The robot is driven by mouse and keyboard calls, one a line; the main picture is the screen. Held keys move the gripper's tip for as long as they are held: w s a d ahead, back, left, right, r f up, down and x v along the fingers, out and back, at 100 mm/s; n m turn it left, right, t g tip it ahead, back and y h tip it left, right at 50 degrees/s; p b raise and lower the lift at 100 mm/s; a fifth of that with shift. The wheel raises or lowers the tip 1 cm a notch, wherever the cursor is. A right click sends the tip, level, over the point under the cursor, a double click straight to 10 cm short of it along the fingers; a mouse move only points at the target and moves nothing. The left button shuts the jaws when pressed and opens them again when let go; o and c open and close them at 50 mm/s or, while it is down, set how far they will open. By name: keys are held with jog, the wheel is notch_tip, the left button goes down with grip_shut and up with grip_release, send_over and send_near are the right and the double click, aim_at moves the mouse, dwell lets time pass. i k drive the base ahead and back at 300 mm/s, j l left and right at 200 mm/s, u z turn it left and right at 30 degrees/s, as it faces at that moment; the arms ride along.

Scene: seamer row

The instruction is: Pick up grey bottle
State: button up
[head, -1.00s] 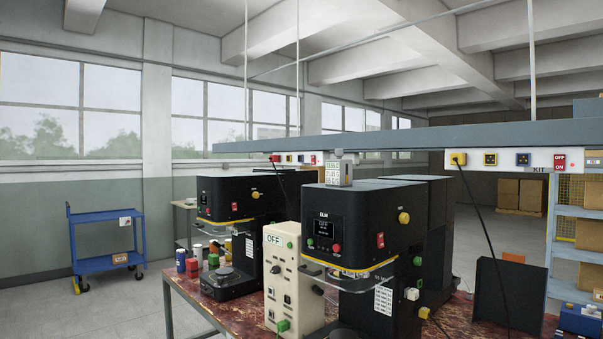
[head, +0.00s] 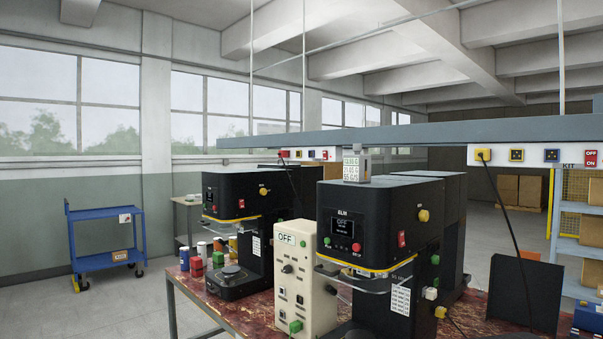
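I cannot make out a grey bottle for certain in the head view. A group of small cans or bottles stands at the far left end of the worktable (head: 270,314). A blue one with a pale top (head: 184,259) and a red one (head: 196,267) stand in front, with paler ones behind. They are too small to identify surely. My gripper is not in view.
Two black seamer machines stand on the table, one near (head: 378,218) and one farther back (head: 225,197). A cream control box (head: 290,265) stands between them. A blue cart (head: 105,240) is at the left. Open floor lies between cart and table.

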aim_at(357, 167)
jog(key=i+j, duration=0.2)
jog(key=j, duration=0.2)
jog(key=i+j, duration=0.2)
jog(key=j, duration=0.2)
jog(key=i+j+z, duration=0.2)
jog(key=j, duration=0.15)
jog(key=i+j+z, duration=0.2)
jog(key=j, duration=0.15)
jog(key=k, duration=0.1)
